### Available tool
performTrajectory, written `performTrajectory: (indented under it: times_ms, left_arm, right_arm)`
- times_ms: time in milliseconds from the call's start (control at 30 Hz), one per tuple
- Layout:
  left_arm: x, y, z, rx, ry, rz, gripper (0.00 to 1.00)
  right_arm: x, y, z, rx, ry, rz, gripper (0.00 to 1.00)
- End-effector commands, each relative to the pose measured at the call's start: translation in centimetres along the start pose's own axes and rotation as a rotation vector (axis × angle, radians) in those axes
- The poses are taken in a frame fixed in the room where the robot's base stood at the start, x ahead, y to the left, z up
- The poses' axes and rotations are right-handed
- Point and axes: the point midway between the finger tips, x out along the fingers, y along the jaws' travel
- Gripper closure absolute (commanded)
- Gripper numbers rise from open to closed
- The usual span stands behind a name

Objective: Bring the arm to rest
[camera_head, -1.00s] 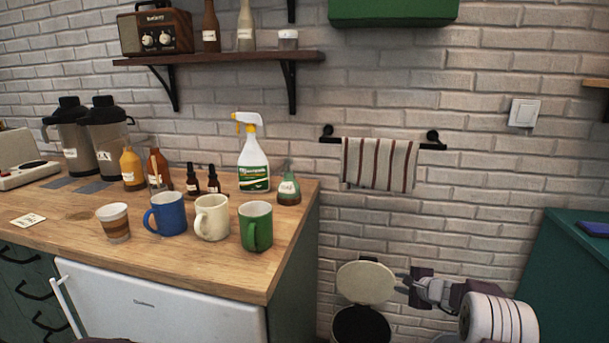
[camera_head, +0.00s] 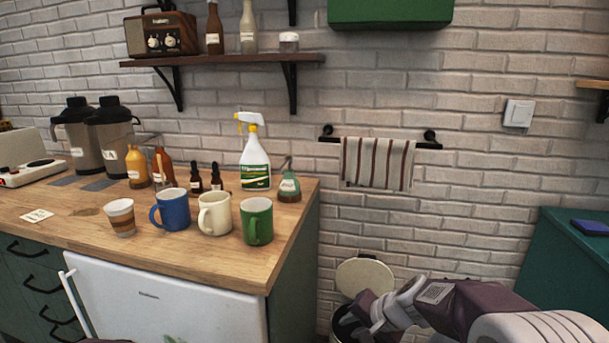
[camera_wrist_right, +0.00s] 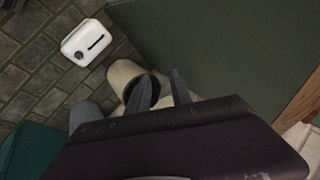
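My right arm comes in from the lower right in the head view, with the gripper end over the open bin (camera_head: 371,277) on the floor to the right of the counter. The fingers are hard to make out there. In the right wrist view my right gripper (camera_wrist_right: 161,82) shows two grey fingers with a gap between them. Nothing is held. The pale bin (camera_wrist_right: 122,74) lies below and behind the fingers. My left gripper is not in view.
The wooden counter (camera_head: 190,260) bears a paper cup, blue, cream and green mugs, a spray bottle (camera_head: 254,165) and smaller bottles. A green cabinet (camera_head: 560,260) stands at right. A white toaster-like box (camera_wrist_right: 87,43) sits on the tiled floor.

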Motion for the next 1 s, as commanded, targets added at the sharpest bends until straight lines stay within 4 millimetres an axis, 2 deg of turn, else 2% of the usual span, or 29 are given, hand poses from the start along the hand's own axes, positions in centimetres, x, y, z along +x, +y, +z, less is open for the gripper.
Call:
performTrajectory:
  times_ms: [33,133,300,400,500,667,767,900,1000]
  left_arm:
    - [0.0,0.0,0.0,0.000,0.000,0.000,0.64]
    - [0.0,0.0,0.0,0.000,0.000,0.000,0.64]
    - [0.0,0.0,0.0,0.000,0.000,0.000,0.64]
    - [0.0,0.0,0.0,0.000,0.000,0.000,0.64]
    - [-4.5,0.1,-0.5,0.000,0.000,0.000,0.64]
    - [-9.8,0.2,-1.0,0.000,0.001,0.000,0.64]
    - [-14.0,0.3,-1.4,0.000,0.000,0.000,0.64]
    - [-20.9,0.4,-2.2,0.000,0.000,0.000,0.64]
    - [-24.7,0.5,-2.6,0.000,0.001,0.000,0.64]
  right_arm:
    - [-0.7,2.0,2.8,-0.093,-0.035,0.063,0.74]
    - [-1.9,6.7,7.1,-0.269,-0.105,0.190,0.74]
    - [-3.8,14.4,11.8,-0.490,-0.222,0.371,0.74]
    - [-4.7,18.3,13.2,-0.614,-0.293,0.465,0.74]
    - [-8.3,15.5,11.9,-0.608,-0.280,0.465,0.74]
    - [-12.6,12.5,10.9,-0.606,-0.280,0.465,0.74]
    - [-16.0,10.1,10.1,-0.606,-0.279,0.464,0.74]
    - [-21.6,6.3,8.8,-0.605,-0.279,0.464,0.74]
    - [-24.7,4.2,8.1,-0.605,-0.279,0.464,0.74]
